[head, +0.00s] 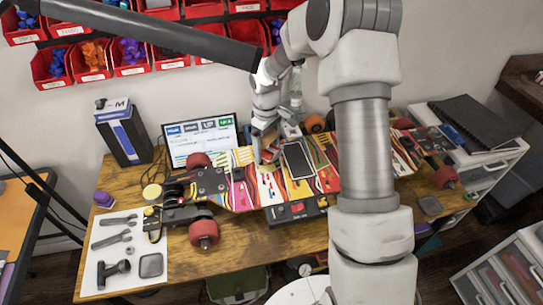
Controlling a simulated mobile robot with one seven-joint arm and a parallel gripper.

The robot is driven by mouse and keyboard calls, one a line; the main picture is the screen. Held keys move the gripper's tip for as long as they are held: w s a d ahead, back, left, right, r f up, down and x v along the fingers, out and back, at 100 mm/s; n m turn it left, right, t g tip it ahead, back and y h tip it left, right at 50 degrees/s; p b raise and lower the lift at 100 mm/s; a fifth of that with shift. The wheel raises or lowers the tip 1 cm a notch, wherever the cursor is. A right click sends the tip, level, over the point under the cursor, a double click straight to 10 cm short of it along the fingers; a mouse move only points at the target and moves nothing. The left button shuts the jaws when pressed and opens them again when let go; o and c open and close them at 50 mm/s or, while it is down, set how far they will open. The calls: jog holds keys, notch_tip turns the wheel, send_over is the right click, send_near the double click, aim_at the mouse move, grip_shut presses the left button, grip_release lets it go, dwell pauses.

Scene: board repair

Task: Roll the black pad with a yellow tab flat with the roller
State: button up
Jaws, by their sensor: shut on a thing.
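A black pad (299,160) with a pale edge lies on the colourful deck of a board (244,190), near its middle. I cannot make out a yellow tab on it. My gripper (268,150) is low over the deck, just left of the pad. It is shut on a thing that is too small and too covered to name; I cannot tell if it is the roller. A dark T-shaped form (113,274) shows on the white mat (91,262) at the left; I cannot tell whether it is a tool or a printed outline.
The board has red wheels (204,234) and lies along the wooden table (270,243). A screen (200,138) and a dark blue box (122,135) stand behind it at left. Red bins (92,60) hang on the wall. My arm hides part of the board's right half.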

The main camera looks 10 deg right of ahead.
jog(key=w+f+n, duration=0.1)
jog(key=w+n, duration=0.9)
jog(key=shift+d+f+b, duration=0.15)
jog(key=shift+f+b, duration=1.15)
jog(key=shift+f, duration=1.65)
